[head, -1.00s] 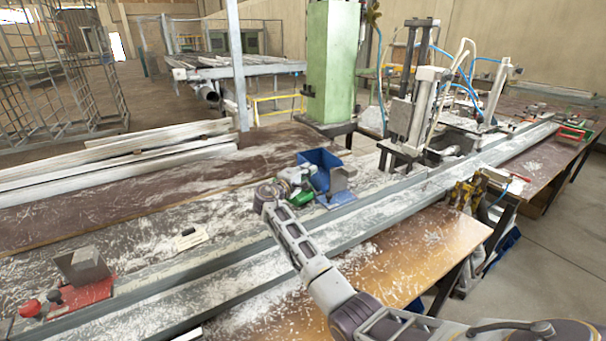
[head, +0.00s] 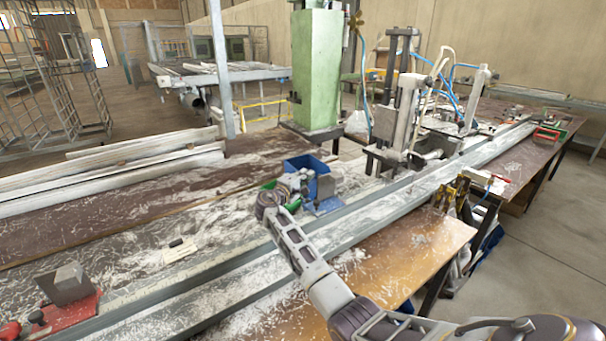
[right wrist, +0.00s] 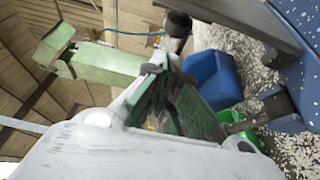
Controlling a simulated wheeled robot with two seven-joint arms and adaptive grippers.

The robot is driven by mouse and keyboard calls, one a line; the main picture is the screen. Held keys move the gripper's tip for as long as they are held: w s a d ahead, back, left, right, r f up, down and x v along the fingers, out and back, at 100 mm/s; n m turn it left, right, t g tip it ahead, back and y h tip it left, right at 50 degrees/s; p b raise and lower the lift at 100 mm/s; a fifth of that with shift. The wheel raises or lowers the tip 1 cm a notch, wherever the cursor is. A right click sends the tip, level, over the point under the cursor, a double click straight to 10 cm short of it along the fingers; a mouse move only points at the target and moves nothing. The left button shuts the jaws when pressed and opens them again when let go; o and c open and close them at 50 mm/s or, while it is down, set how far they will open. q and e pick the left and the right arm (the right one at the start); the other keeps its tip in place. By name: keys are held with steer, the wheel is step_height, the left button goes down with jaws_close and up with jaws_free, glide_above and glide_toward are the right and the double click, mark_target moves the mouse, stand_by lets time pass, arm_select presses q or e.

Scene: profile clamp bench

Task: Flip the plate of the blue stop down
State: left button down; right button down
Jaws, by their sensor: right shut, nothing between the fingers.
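The blue stop (head: 329,205) sits on the long metal profile bed near the middle of the head view. Its grey plate (head: 325,187) looks raised above the blue base. In the right wrist view the blue base (right wrist: 303,22) and the dark grey plate (right wrist: 245,15) show at the right and top. My right gripper (head: 302,183) is shut and empty just left of the plate; whether it touches cannot be told. Its green-padded fingers (right wrist: 168,85) show together in the right wrist view. My left gripper is not in view.
A blue bin (head: 308,166) stands behind my right gripper, with a green object (head: 292,206) close by. A red stop (head: 70,312) with a tilted plate is at lower left. The clamp machine (head: 405,125) stands further right. The profile bed between is strewn with shavings.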

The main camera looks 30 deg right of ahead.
steer(key=shift+s+d, duration=0.15)
steer(key=shift+s, duration=0.7)
steer(key=shift+d, duration=0.1)
